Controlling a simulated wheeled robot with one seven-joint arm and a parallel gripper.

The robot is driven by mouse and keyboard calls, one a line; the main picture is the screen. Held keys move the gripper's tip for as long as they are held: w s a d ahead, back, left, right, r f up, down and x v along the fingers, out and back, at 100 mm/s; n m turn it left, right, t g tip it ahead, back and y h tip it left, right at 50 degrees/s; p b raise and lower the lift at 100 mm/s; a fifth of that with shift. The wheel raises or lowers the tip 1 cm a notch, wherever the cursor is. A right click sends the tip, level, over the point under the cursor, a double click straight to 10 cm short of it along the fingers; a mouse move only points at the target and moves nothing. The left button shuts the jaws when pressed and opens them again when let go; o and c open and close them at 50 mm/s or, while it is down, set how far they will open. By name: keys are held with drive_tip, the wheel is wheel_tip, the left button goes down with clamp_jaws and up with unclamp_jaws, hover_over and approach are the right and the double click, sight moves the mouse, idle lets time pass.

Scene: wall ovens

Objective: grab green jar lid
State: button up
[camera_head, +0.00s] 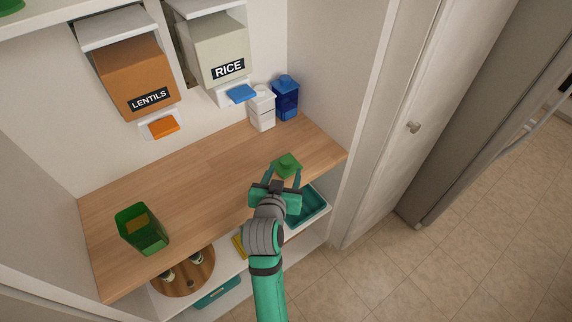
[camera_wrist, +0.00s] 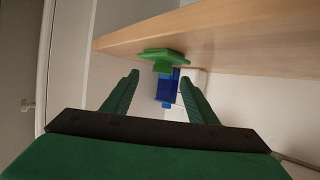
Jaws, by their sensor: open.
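The green jar lid (camera_head: 287,164) lies on the wooden counter near its right end, with its small knob visible. My gripper (camera_head: 284,172) is open, and its two fingers point at the lid from the front edge side. In the wrist view, which looks upside down, the lid (camera_wrist: 163,57) is ahead of and roughly centred between the fingertips (camera_wrist: 161,76). Nothing is held. The green jar (camera_head: 142,230) stands open at the left end of the counter, with something orange-brown inside.
White (camera_head: 262,110) and blue (camera_head: 286,98) lidded jars stand behind the lid near the back wall. Lentils (camera_head: 135,78) and rice (camera_head: 216,50) dispensers hang above. A shelf below holds a teal bin (camera_head: 312,205) and a round wooden tray (camera_head: 186,276). The counter's middle is clear.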

sight(286, 161)
drive_tip(key=shift+a+r+x, duration=0.1)
drive_tip(key=shift+a+x, duration=0.05)
drive_tip(key=shift+x, duration=1.3)
drive_tip(key=shift+a+r+x, duration=0.1)
drive_tip(key=shift+x, duration=1.35)
drive_tip(key=shift+w, duration=0.15)
drive_tip(key=shift+c, duration=0.4)
drive_tip(key=c, duration=1.1)
